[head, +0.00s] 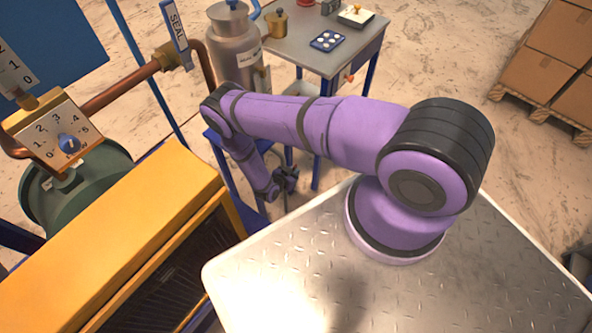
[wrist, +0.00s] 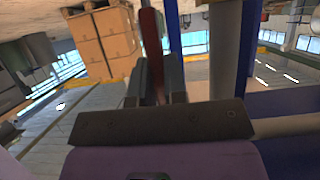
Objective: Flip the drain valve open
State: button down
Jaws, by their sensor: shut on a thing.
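My gripper (head: 287,180) is low beside a blue frame, below the grey canister, in the head view. In the wrist view my gripper (wrist: 155,82) has its two dark fingers shut on a dark red lever (wrist: 151,35), which looks like the drain valve's handle. The lever sticks out past the fingertips. The rest of the valve is hidden, and I cannot tell how far it is turned. In the head view the lever cannot be made out.
A yellow cabinet (head: 120,235) stands left of my arm. A grey canister (head: 234,45) and a grey table (head: 340,48) with small items are behind. A blue-handled valve marked SEAL (head: 176,32) and a dial plate (head: 55,130) are at upper left. A vertical grey pipe (wrist: 223,50) is near my gripper.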

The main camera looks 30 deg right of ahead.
aim_at(293, 168)
jog(key=shift+s+a+h, duration=0.15)
jog(key=shift+a+h, duration=0.25)
dwell(0.3)
jog(key=c, duration=1.2)
grip_release()
jog(key=shift+o, duration=0.2)
jog(key=shift+r, duration=0.6)
notch_tip(293, 168, up, 3)
jog(key=shift+a+f, duration=0.1)
jog(key=shift+f, duration=0.1)
jog(key=o, duration=0.6)
jog(key=s, duration=0.6)
jog(key=shift+a, duration=0.4)
jog(key=s, duration=0.3)
jog(key=s+a, duration=0.1)
jog(key=s, duration=0.2)
jog(key=s+r, duration=0.1)
jog(key=s, duration=0.3)
jog(key=shift+a, duration=0.4)
jog(key=c, duration=0.6)
